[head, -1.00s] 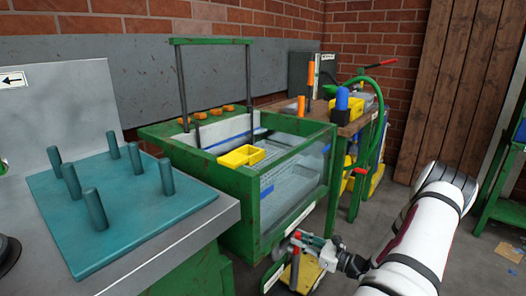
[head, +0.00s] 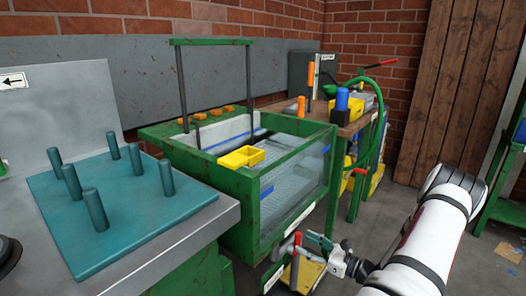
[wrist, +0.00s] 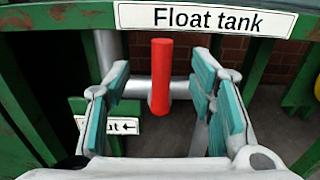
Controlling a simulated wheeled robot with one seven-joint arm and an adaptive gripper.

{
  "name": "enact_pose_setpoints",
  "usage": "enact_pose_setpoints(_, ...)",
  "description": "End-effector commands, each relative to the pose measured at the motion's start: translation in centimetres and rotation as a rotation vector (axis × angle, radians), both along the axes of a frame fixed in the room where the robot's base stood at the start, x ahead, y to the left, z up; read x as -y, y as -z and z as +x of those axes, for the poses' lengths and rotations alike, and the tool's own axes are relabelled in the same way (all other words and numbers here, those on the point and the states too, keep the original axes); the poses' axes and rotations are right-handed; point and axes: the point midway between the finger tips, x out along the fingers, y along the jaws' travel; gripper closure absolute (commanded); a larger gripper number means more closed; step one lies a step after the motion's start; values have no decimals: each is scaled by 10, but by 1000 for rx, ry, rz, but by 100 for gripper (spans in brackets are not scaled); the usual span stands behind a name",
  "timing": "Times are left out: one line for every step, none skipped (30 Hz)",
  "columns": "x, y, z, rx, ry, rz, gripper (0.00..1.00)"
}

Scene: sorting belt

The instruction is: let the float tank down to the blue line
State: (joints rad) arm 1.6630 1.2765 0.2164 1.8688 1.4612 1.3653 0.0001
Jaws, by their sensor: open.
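The float tank (head: 226,188) is a green-framed tank with a glass front, in the middle of the head view. It holds clear water over a pale floor. Blue marks show on the back wall (head: 235,139) and on the glass (head: 267,191); I cannot tell exactly where the water stands against them. A red handle (wrist: 162,70) stands upright on a grey pipe below the "Float tank" label (wrist: 207,19). It also shows in the head view (head: 296,255). My gripper (wrist: 160,95) is open, its teal-padded fingers either side of the handle in the wrist view; no contact is visible.
A small sign with an arrow (wrist: 124,124) hangs left of the pipe, partly hidden by a finger. A teal peg board (head: 120,215) lies on the left bench. A wooden bench (head: 355,125) stands behind right.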

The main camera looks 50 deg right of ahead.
Motion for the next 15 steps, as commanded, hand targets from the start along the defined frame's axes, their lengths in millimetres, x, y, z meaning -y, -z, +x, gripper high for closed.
enact_pose_setpoints(1,0,-5,-1,2,-1,50)
enact_pose_setpoints(1,0,-8,-1,2,-1,50)
enact_pose_setpoints(2,0,-12,-2,1,-1,50)
enact_pose_setpoints(2,0,-14,-2,1,-1,50)
enact_pose_setpoints(2,0,-17,-1,1,-1,50)
enact_pose_setpoints(2,0,-21,-1,2,-1,50)
enact_pose_setpoints(3,0,-23,0,2,-1,50)
enact_pose_setpoints(3,0,-26,0,1,-1,50)
enact_pose_setpoints(3,0,-30,0,1,-1,50)
enact_pose_setpoints(3,0,-32,-1,1,-1,50)
enact_pose_setpoints(4,0,-35,-1,2,-1,50)
enact_pose_setpoints(4,0,-39,-1,2,-1,50)
enact_pose_setpoints(4,0,-41,-1,2,-1,50)
enact_pose_setpoints(4,0,-43,-1,1,-1,50)
enact_pose_setpoints(4,0,-46,0,1,-1,50)
